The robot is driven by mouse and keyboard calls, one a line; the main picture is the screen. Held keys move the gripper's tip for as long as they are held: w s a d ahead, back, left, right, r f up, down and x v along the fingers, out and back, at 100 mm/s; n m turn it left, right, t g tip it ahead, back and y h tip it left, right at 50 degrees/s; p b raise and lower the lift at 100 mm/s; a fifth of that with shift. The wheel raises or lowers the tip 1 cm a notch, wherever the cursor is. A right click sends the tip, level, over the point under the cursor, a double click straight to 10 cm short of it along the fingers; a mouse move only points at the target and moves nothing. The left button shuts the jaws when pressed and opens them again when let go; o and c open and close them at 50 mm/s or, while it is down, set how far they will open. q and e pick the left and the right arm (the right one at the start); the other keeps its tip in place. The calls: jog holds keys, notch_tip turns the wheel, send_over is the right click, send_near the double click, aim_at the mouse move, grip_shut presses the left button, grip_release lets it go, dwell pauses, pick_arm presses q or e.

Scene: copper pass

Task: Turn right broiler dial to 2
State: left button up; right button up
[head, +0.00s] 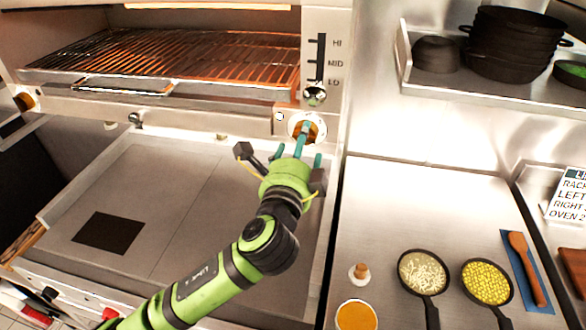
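The right broiler dial (317,131) is a copper-coloured knob in a pale ring on the broiler's front, below the HI/MID/LO slider scale. My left gripper (300,145) is in front of it, with teal finger parts pointing up at the knob. One finger overlaps the dial and hides part of it. I cannot tell whether the fingers touch or grasp it. The dial's number marks are too small and covered to read. A left dial (24,101) is at the broiler's far left. My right gripper is not in view.
The broiler rack (180,58) glows above a flat griddle (175,185). A slider knob (315,94) sits just above the dial. At right, a steel counter (400,215) holds two small pans (422,273) (487,282) and an orange-filled cup (356,315). A shelf (480,90) holds dark cookware.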

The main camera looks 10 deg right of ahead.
pick_arm(q)
jog(key=v, duration=0.9)
jog(key=shift+s, duration=0.2)
jog(key=shift+a, duration=0.1)
